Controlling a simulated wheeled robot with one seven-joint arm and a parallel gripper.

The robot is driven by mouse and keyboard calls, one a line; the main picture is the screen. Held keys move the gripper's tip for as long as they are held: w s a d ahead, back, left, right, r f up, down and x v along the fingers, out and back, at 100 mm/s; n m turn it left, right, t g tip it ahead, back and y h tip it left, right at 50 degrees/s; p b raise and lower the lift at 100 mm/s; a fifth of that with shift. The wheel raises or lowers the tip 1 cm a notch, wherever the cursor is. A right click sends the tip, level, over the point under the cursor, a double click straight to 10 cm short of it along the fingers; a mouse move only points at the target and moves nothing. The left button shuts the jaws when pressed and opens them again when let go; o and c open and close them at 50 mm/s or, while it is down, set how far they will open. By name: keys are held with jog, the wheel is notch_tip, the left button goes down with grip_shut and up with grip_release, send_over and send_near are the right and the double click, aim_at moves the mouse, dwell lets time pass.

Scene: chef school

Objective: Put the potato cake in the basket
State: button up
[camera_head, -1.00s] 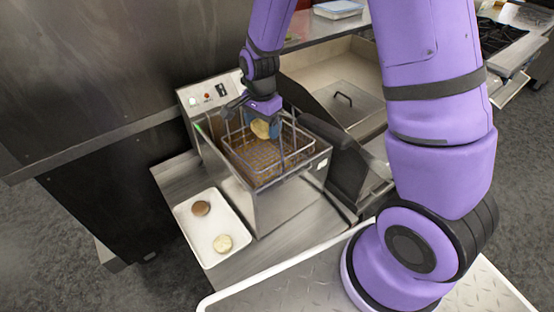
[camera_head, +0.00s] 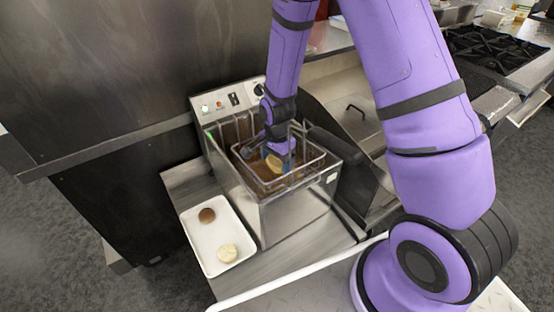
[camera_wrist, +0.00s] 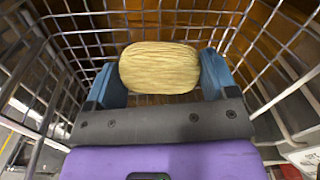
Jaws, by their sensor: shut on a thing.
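The potato cake (camera_wrist: 160,68) is pale yellow and oval with a ridged surface. My gripper (camera_wrist: 160,75) is shut on it, with a blue finger on each side. In the head view the potato cake (camera_head: 274,164) shows at the tip of my gripper (camera_head: 281,160), inside the wire basket (camera_head: 318,160). The basket sits in the steel fryer above brown oil. In the wrist view the basket's wire walls (camera_wrist: 60,50) surround the gripper and cake. I cannot tell whether the cake touches the basket's floor.
A white tray (camera_head: 222,262) stands left of the fryer (camera_head: 290,218). It holds a brown patty (camera_head: 207,215) and a pale round cake (camera_head: 228,253). The fryer's control panel (camera_head: 222,102) rises behind the basket. A dark metal wall (camera_head: 130,70) is at the left.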

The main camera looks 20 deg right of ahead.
aim_at(277, 160)
jog(key=shift+f, duration=0.65)
jog(key=o, duration=0.8)
jog(key=shift+o, duration=0.2)
notch_tip(277, 160, up, 13)
jog(key=shift+r, duration=0.15)
